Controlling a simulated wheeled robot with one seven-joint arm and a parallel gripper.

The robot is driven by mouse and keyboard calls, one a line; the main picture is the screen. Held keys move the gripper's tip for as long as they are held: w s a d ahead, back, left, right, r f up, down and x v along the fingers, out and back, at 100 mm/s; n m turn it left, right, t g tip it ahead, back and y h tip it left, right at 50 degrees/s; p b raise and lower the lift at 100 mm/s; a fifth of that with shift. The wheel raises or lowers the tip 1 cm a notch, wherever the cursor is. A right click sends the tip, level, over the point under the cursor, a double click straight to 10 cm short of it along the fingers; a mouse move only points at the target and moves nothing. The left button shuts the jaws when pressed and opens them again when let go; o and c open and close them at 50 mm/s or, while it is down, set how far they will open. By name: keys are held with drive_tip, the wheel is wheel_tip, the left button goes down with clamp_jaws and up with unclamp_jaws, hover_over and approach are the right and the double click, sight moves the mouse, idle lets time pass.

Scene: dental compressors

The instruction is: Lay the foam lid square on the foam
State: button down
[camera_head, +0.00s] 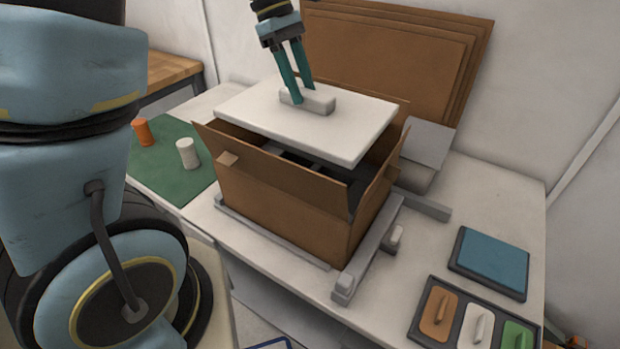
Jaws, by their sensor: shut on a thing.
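The foam lid (270,122) is a white slab with a small raised block handle (318,103) on top. My gripper (303,97) is shut on this handle from above. The lid is held over the open cardboard box (285,205), above its rim at the front and right. It looks turned a little relative to the box walls. Inside the box, dark contents (300,160) show through the gap under the lid's front edge. The foam itself cannot be told clearly from other contents. The lid's underside and the box's far side are hidden.
Box flaps stand up around the opening. The box sits in a grey frame (371,250) on a white table. A green mat (160,165) with an orange and a white cylinder lies left. A blue pad (490,262) and a tray of handled blocks (422,340) lie right. Cardboard sheets lean behind.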

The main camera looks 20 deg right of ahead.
sight(283, 102)
wheel_tip(283, 102, down, 6)
drive_tip(key=b, duration=0.3)
drive_tip(key=shift+w+d+f, duration=0.1)
drive_tip(key=shift+f, duration=0.1)
wheel_tip(283, 102, down, 10)
drive_tip(key=p, duration=0.1)
drive_tip(key=shift+r, duration=0.2)
drive_tip(key=shift+f, duration=0.15)
drive_tip(key=shift+c, duration=2.2)
unclamp_jaws()
drive_tip(key=b+v, duration=0.1)
drive_tip(key=v, duration=1.1)
